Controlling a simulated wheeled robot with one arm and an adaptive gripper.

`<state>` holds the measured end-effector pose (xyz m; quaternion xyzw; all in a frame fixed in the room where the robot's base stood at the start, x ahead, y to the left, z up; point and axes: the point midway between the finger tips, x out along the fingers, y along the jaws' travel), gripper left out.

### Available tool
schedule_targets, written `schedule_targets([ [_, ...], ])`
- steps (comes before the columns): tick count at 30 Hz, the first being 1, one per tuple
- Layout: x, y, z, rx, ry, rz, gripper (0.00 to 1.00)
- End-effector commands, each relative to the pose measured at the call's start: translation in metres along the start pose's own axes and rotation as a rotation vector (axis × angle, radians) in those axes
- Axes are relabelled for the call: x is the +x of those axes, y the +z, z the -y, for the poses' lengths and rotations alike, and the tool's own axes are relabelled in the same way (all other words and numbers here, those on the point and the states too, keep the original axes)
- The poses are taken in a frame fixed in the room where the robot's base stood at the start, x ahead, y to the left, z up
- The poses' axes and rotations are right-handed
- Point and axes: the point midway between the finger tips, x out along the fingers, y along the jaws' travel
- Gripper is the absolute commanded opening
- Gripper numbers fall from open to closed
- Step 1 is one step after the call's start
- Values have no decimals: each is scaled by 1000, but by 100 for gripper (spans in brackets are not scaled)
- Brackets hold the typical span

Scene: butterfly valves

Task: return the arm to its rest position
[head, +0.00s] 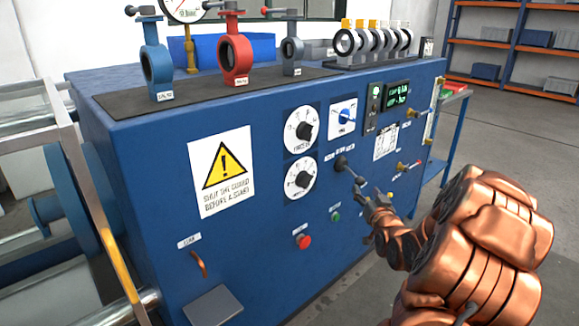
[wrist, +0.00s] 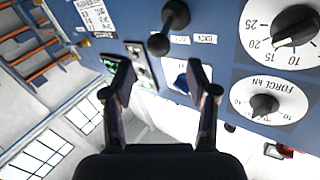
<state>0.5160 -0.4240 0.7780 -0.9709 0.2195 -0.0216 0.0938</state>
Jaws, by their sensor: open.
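My copper-coloured arm (head: 480,245) reaches in from the lower right in the head view. My gripper (head: 369,193) is in front of the blue panel (head: 270,215), close to a black ball-ended lever (head: 341,163). In the wrist view my gripper (wrist: 162,84) has its two dark fingers spread apart with nothing held between them. The black lever (wrist: 173,17) shows above the gap between the fingertips. It looks apart from both fingers, though the exact distance to the panel cannot be told.
The panel carries dials (head: 301,130), a red button (head: 303,242), a green button (head: 335,216) and a warning sign (head: 223,170). Butterfly valves, one of them red (head: 235,55), stand on top. Open grey floor (head: 500,140) lies to the right, before shelving (head: 515,50).

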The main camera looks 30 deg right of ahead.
Motion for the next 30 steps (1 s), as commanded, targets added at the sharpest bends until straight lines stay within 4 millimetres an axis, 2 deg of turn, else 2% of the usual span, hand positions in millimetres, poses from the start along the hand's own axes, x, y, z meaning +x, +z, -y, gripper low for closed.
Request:
schedule_targets([
  [5,0,0,1,-1,-1,3,58],
  [8,1,5,9,-10,-8,34,58],
  [11,2,15,29,-35,-22,110,58],
  [16,-7,45,74,-99,-47,319,58],
  [23,-47,80,127,-188,-64,604,58],
  [30,-115,104,171,-276,-74,887,58],
])
